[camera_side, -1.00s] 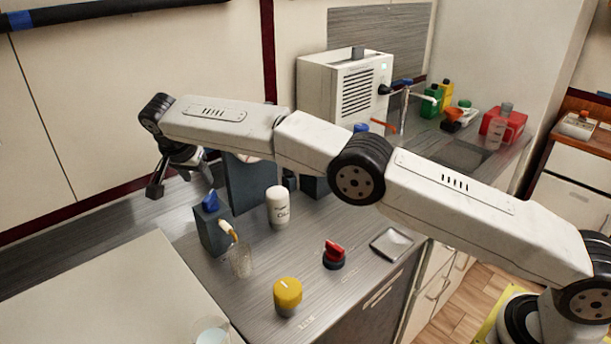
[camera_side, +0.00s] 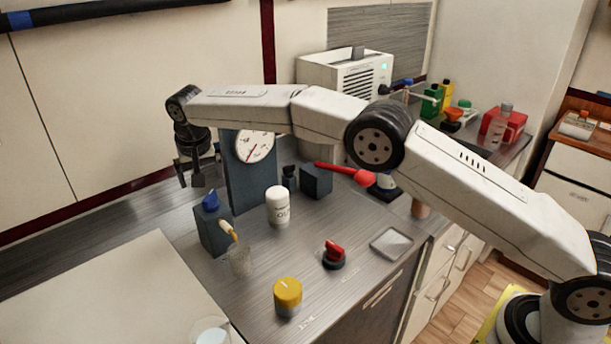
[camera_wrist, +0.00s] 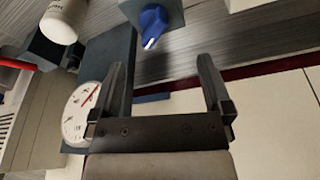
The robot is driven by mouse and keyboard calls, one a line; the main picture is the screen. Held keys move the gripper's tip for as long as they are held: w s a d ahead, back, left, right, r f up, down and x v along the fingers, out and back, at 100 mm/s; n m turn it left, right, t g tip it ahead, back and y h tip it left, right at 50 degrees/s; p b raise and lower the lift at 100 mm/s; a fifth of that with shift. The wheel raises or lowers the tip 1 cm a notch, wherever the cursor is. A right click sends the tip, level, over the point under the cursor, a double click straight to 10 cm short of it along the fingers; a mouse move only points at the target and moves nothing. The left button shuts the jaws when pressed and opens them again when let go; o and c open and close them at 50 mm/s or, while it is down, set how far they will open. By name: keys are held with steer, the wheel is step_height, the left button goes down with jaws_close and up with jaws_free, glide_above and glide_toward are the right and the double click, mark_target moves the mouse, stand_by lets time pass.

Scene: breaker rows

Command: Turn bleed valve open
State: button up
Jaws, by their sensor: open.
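A dark box with a blue knob (camera_side: 210,201) on top and an orange spout (camera_side: 228,229) stands on the metal counter; I take this as the bleed valve. A clear beaker (camera_side: 241,262) stands under the spout. My gripper (camera_side: 190,182) hangs above and behind the box, pointing down, open and empty. In the wrist view the blue knob (camera_wrist: 153,24) with its white mark lies ahead of my open gripper (camera_wrist: 163,65), roughly between the finger lines and apart from them.
A panel with a round gauge (camera_side: 254,148) stands right of my gripper. A pale board (camera_side: 110,300) lies front left.

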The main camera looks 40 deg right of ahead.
mark_target(209, 195)
steer(key=shift+d+n+y, duration=0.35)
steer(key=shift+n+y, duration=0.05)
steer(key=shift+n, duration=0.8)
steer(key=d+n+y, duration=0.1)
steer(key=n, duration=0.1)
steer(key=d+n+y, duration=0.1)
steer(key=n, duration=0.2)
steer(key=s+n+t+y, duration=0.1)
steer(key=n, duration=0.2)
steer(key=shift+d+r, duration=0.35)
steer(key=shift+d, duration=0.05)
steer(key=shift+x, duration=3.95)
steer(key=c, duration=1.1)
